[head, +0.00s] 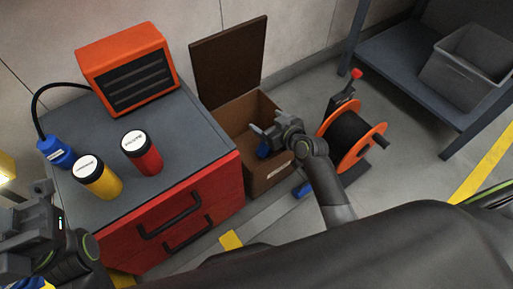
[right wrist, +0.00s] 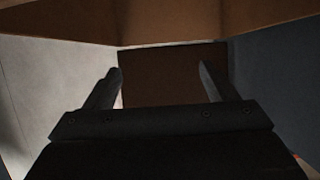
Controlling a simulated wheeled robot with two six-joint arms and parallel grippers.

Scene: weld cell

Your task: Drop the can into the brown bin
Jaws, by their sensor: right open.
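The brown bin (head: 270,178) stands on the floor right of the red cabinet, its lid (head: 229,62) raised against the wall. My right gripper (head: 258,134) is over the bin's opening, open, with nothing between its fingers in the right wrist view (right wrist: 160,72). A small blue thing (head: 263,150) shows just below the fingers, within the bin's opening. It is partly hidden, and I cannot tell whether it is a can. A yellow can (head: 103,184) and a red can (head: 147,158) stand on the cabinet top. My left gripper (head: 38,222) is at the lower left; its fingers are unclear.
The cabinet (head: 190,135) also carries an orange heater-like box (head: 128,70) and a blue plug (head: 56,152) on a black cable. An orange cable reel (head: 352,135) stands close right of the bin. A shelf (head: 400,75) with a grey crate (head: 465,65) is at the upper right.

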